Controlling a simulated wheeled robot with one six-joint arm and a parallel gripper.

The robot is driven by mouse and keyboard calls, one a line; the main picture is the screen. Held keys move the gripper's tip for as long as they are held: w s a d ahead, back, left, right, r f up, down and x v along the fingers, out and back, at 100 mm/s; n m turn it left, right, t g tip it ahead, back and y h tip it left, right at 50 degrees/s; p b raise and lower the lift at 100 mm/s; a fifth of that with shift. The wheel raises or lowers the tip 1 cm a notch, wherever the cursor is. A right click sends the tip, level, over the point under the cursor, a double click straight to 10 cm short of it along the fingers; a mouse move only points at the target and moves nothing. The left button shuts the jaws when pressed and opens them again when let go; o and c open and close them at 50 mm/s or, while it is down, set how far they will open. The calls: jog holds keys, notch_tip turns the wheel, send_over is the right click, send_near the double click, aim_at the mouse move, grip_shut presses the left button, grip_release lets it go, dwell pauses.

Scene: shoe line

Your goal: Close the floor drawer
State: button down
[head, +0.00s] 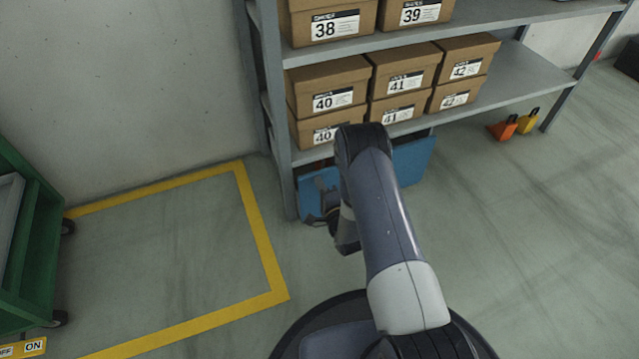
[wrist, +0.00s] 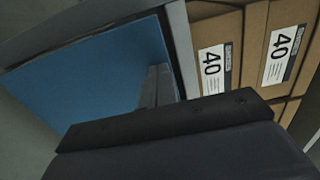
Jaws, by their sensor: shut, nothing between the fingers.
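The floor drawer (head: 415,160) shows as a blue front low under the bottom shelf of the rack. My arm hides its middle, and a small part shows to the left of my gripper. My gripper (head: 319,206) is low in front of its left part, partly hidden by my wrist. In the wrist view the blue front (wrist: 90,75) is a broad flat face, and my fingers (wrist: 157,86) are shut, empty and close against it. I cannot tell whether they touch it, or how far out the drawer stands.
The grey rack (head: 278,120) carries labelled shoe boxes (head: 327,88) just above my gripper. A green cart (head: 30,235) stands left beside a yellow floor outline (head: 262,232). Orange and yellow objects (head: 503,129) lie by the right rack leg.

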aim_at(314, 174)
jog(key=x, duration=0.4)
jog(key=shift+w, duration=0.1)
jog(key=shift+w+a+r, duration=0.1)
jog(key=shift+w+r, duration=0.05)
jog(key=shift+w, duration=0.1)
dwell(0.3)
